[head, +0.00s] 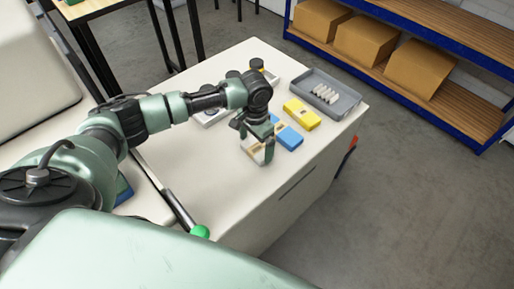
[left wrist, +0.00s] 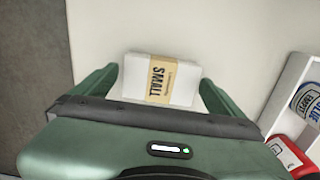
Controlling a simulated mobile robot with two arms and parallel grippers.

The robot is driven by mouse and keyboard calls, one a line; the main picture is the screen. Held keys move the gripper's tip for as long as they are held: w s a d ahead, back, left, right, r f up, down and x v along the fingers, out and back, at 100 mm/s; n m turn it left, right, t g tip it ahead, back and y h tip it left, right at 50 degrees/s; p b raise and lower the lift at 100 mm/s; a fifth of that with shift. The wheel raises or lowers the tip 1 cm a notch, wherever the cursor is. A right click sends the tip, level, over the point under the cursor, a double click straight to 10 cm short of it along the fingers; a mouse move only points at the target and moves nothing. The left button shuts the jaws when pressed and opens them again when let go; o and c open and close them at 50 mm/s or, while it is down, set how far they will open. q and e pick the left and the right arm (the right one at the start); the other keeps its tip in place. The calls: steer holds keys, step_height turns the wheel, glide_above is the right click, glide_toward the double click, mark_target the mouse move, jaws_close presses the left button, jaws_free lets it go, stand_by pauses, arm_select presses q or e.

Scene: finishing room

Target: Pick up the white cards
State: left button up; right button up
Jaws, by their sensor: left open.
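The white cards (left wrist: 133,76) are a small white stack with a tan band reading "SMALL", lying on the white worktop. In the head view the cards (head: 249,147) are partly hidden by my left gripper (head: 258,152). In the left wrist view my left gripper (left wrist: 157,88) is open, with one finger on each side of the stack. The stack lies between the fingers, with small gaps showing. I cannot tell the exact height of the fingertips above the worktop. My right gripper is not in view.
A blue pack (head: 289,138) and a yellow pack (head: 301,114) lie close behind the cards. A grey tray (head: 345,104) with white pieces stands at the far right. A white holder (left wrist: 279,97) with a blue-labelled round item and a red item (left wrist: 287,152) is right of the gripper.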

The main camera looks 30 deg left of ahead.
arm_select(q)
step_height(320, 180, down, 2)
steer(key=shift+w+a+f, duration=0.1)
steer(key=shift+w+f, duration=0.05)
steer(key=shift+c, duration=0.3)
steer(key=c, duration=1.1)
steer(key=shift+c, duration=0.2)
steer(key=shift+r, duration=0.25)
steer(key=shift+c, duration=0.2)
